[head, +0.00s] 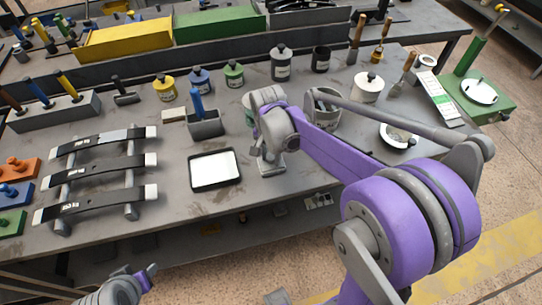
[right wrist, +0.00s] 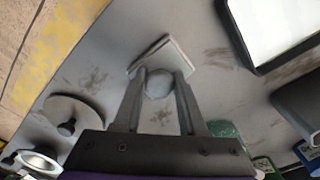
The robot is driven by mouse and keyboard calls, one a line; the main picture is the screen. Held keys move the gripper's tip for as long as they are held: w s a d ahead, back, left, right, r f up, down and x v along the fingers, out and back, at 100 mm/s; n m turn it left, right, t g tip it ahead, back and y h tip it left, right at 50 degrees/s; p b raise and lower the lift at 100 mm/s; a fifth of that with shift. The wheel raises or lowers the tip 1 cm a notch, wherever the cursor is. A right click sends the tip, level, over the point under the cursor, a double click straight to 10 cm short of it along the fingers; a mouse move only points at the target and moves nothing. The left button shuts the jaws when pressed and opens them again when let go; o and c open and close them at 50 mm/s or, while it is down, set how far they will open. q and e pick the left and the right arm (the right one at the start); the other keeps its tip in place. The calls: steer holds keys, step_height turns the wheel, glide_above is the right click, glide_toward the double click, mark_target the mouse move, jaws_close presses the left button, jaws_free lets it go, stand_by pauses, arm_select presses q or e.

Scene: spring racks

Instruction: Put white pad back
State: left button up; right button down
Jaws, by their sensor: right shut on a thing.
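The white pad (right wrist: 172,54) is a pale square plate with a round grey knob (right wrist: 158,84). In the right wrist view my right gripper (right wrist: 160,76) is shut on the knob, with one finger on each side. In the head view the pad (head: 270,165) shows below my right gripper (head: 268,148), right of a black tray (head: 214,183) with a white inside. I cannot tell whether the pad touches the table. My left gripper (head: 150,271) is at the bottom left, off the table's front edge; its jaws are too small to read.
Orange (head: 17,170), blue (head: 14,192) and green (head: 12,222) knobbed pads lie at the far left, beside a rack of dark leaf springs (head: 95,172). A grey holder with a blue handle (head: 205,124) and several lidded pots stand behind.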

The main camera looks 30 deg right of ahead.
mark_target(270, 157)
steer(key=shift+f, duration=0.1)
steer(key=c, duration=0.9)
jaws_free()
steer(key=shift+f, duration=0.1)
steer(key=o, duration=0.4)
steer(key=shift+o, duration=0.2)
step_height(270, 157, up, 12)
steer(key=s+a+f+n+t, duration=0.2)
steer(key=s+a+f+n, duration=0.1)
steer(key=s, duration=0.4)
steer(key=s+a+f+n+t, duration=0.3)
steer(key=s+f+n, duration=0.2)
steer(key=s+n, duration=0.3)
steer(key=shift+a+f+n+t+p, duration=0.3)
steer(key=shift+f+p, duration=0.05)
steer(key=shift+f, duration=0.05)
